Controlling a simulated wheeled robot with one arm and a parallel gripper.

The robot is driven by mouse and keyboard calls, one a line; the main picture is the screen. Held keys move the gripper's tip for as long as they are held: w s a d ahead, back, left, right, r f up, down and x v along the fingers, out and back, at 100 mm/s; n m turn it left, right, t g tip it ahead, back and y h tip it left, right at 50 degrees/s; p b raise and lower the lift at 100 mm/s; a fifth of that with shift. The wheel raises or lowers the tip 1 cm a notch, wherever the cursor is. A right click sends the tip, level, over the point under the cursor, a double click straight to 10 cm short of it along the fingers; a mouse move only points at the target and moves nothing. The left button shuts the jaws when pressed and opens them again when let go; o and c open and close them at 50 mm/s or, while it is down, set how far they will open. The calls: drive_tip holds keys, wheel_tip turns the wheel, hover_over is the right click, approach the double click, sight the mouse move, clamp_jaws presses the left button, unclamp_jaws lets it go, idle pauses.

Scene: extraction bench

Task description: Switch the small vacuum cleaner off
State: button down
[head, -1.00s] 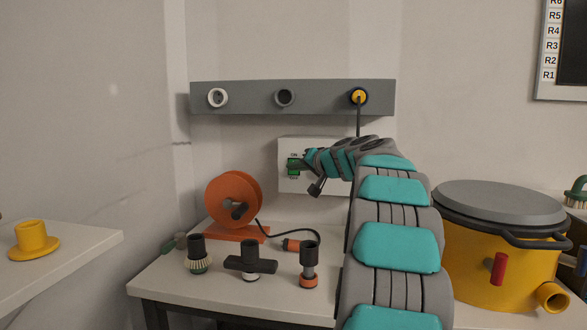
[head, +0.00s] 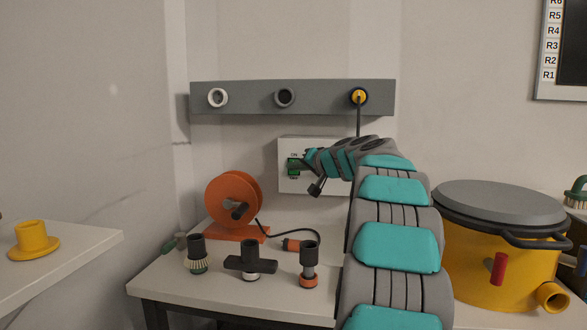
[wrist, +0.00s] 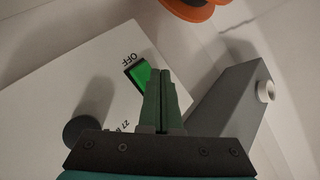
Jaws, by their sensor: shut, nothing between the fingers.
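A white switch box (head: 325,185) on the wall carries a green rocker switch (head: 293,167), with ON above it and lettering below. In the wrist view, the green rocker (wrist: 140,75) sits beside the word OFF on the white box (wrist: 60,90). My gripper (head: 304,166) is shut and empty, its fingertips (wrist: 162,78) right beside the rocker; I cannot tell whether they touch it. Which way the rocker is tipped is unclear. A yellow drum (head: 480,265) with a grey lid and side port, possibly the vacuum cleaner, stands at right.
A grey socket rail (head: 320,97) hangs above, a yellow plug (head: 358,97) in its right socket. An orange cable reel (head: 222,195) and several dark fittings stand on the bench (head: 190,287). A dark round knob (wrist: 84,131) is on the box. A yellow flanged piece (head: 33,240) sits at left.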

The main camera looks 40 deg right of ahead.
idle(0.4)
drive_tip(key=shift+w+d, duration=0.25)
drive_tip(key=shift+d, duration=0.05)
drive_tip(key=shift+d+r, duration=0.45)
drive_tip(key=shift+r, duration=0.05)
idle(1.2)
drive_tip(key=shift+a+f+b, duration=0.2)
drive_tip(key=shift+f+b, duration=0.1)
idle(0.4)
drive_tip(key=s+a+b, duration=0.1)
drive_tip(key=a, duration=0.1)
drive_tip(key=s+a+b, duration=0.1)
drive_tip(key=s+a, duration=0.1)
drive_tip(key=shift+s+r, duration=0.1)
idle(0.3)
drive_tip(key=shift+a, duration=0.2)
idle(0.4)
